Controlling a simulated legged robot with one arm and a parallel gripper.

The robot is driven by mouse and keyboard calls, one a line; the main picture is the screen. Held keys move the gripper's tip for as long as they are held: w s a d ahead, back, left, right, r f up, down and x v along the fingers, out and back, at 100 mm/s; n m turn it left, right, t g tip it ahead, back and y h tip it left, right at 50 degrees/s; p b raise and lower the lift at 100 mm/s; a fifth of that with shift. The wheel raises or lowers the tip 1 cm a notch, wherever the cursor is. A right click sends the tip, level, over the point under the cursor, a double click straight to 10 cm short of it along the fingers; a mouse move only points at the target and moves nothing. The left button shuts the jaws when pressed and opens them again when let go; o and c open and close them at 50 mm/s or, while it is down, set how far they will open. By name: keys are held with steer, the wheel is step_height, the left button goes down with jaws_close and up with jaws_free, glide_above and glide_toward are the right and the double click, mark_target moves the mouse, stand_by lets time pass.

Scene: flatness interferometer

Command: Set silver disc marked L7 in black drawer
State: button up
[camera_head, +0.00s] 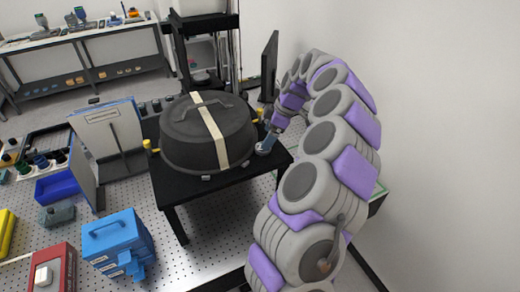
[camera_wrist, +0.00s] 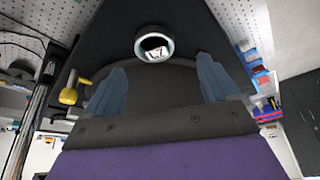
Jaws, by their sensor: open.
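The silver disc marked L7 (camera_wrist: 156,48) shows in the wrist view as a round ring with a white label reading L7. It lies near the edge of a black stand, just beyond the fingertips. My gripper (camera_wrist: 160,66) is open, its two blue-grey fingers spread wide with nothing between them. In the head view my gripper (camera_head: 269,139) is at the right side of the black stand (camera_head: 190,200), close above the disc (camera_head: 264,151), which is small and partly hidden there. I cannot make out a black drawer in either view.
A large dark lidded dome (camera_head: 190,145) with a pale strap fills most of the stand, close left of my gripper. Yellow-topped knobs stand by it. A blue drawer box (camera_head: 115,240) and a red box (camera_head: 55,272) sit on the perforated table, front left. A white wall rises at right.

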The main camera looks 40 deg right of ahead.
steer(key=shift+w+d+f, duration=0.1)
steer(key=shift+d+f, duration=0.8)
steer(key=shift+f, duration=0.15)
steer(key=x, duration=0.3)
steer(key=shift+w+a+f+p, duration=0.1)
steer(key=shift+a+f+p, duration=0.05)
steer(key=shift+a+p, duration=0.2)
steer(key=shift+a, duration=0.6)
steer(key=shift+c, duration=0.8)
steer(key=shift+d+f, duration=0.15)
steer(key=shift+d, duration=0.45)
steer(key=c, duration=0.4)
steer(key=shift+a, duration=0.15)
steer(key=c, duration=0.7)
